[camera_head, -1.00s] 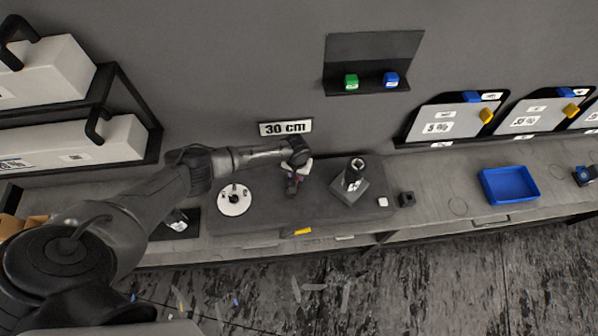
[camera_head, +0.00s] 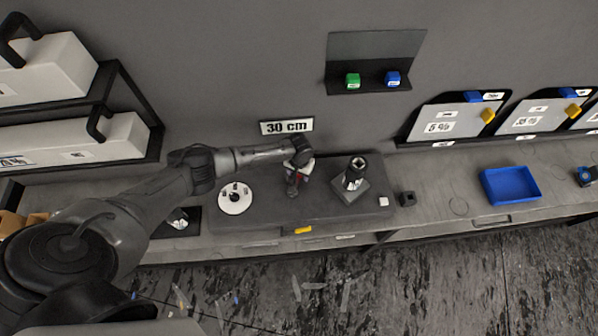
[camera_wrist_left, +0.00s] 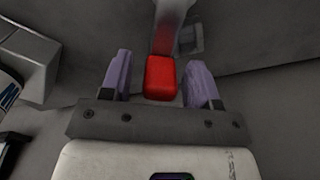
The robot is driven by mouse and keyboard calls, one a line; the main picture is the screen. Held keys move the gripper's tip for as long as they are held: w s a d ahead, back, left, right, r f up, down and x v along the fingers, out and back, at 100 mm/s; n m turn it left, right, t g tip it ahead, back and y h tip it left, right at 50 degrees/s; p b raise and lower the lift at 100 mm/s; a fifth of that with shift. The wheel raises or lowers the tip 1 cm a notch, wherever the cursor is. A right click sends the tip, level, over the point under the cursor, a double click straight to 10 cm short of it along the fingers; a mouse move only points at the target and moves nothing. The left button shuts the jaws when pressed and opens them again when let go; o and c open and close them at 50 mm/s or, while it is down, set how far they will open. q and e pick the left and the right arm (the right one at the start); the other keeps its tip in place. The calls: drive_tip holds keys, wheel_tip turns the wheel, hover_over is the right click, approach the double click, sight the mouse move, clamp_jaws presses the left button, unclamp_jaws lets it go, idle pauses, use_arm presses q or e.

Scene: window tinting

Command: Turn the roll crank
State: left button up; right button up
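A red block-shaped grip (camera_wrist_left: 161,78), apparently the crank's handle, sits at the end of a pale bar in the left wrist view. My left gripper (camera_wrist_left: 161,88) is open, with its two purple-grey fingers on either side of the red grip. A gap shows on each side, so the fingers do not appear to touch it. In the head view my left gripper (camera_head: 293,188) hangs over the middle of the dark bench mat, where its body hides most of the crank. A white disc (camera_head: 235,198) lies left of it. My right gripper is not in view.
A dark cylinder on a square base (camera_head: 352,180) stands right of my gripper, with a small black block (camera_head: 407,199) beyond it. A blue tray (camera_head: 510,185) sits farther right. A 30 cm sign (camera_head: 286,127) is on the wall behind.

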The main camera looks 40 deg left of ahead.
use_arm(q)
drive_tip(key=shift+r, duration=0.25)
wheel_tip(320, 180, up, 13)
drive_tip(key=shift+r, duration=0.15)
idle(0.4)
idle(0.6)
